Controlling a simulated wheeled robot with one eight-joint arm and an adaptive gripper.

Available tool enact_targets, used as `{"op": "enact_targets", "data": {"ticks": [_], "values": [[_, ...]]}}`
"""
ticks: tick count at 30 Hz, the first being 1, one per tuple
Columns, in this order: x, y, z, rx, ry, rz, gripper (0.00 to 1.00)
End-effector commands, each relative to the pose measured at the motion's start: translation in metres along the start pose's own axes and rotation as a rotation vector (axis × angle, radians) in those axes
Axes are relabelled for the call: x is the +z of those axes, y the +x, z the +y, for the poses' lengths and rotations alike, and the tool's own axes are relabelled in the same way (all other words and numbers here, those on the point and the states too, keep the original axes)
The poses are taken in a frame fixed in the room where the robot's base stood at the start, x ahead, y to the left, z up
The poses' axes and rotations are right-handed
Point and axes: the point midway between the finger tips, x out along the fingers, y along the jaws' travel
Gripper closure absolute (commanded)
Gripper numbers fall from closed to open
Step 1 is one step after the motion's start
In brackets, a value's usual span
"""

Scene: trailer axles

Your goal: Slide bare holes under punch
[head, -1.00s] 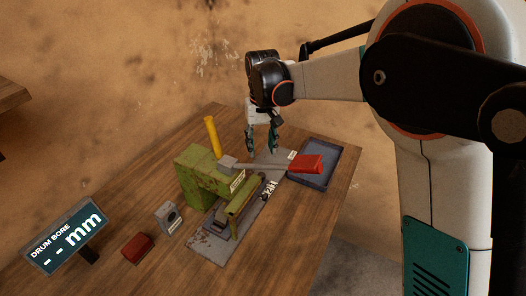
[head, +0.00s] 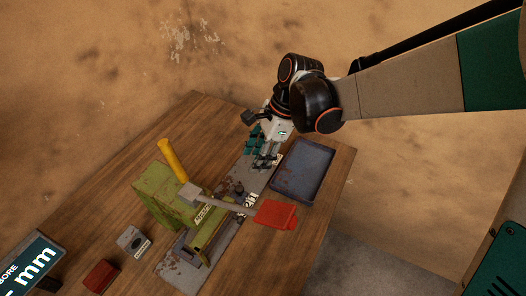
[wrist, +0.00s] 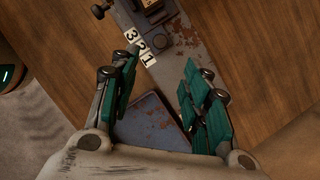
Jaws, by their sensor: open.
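The green punch (head: 165,195) with a yellow handle (head: 173,160) stands on the table over a long grey, rust-spotted base plate (head: 178,270). Number tags 3, 2, 1 (wrist: 140,46) lie along the plate in the wrist view. My gripper (head: 262,158) is open above the plate's far end, beyond the punch. In the wrist view its teal fingers (wrist: 160,75) are spread with nothing held between them. I cannot make out any bare holes; the part under the punch is mostly hidden.
A dark blue-grey tray (head: 304,170) lies right of the plate. A small grey block (head: 132,241), a red block (head: 101,276) and a display screen (head: 28,268) stand at the near left. The table's right edge is close past the tray.

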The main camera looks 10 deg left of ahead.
Motion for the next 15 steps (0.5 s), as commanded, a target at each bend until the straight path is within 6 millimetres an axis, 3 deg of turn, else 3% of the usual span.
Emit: {"op": "enact_targets", "data": {"ticks": [15], "values": [[-0.001,0.098,0.0,0.0,-0.004,0.002,0.57]]}}
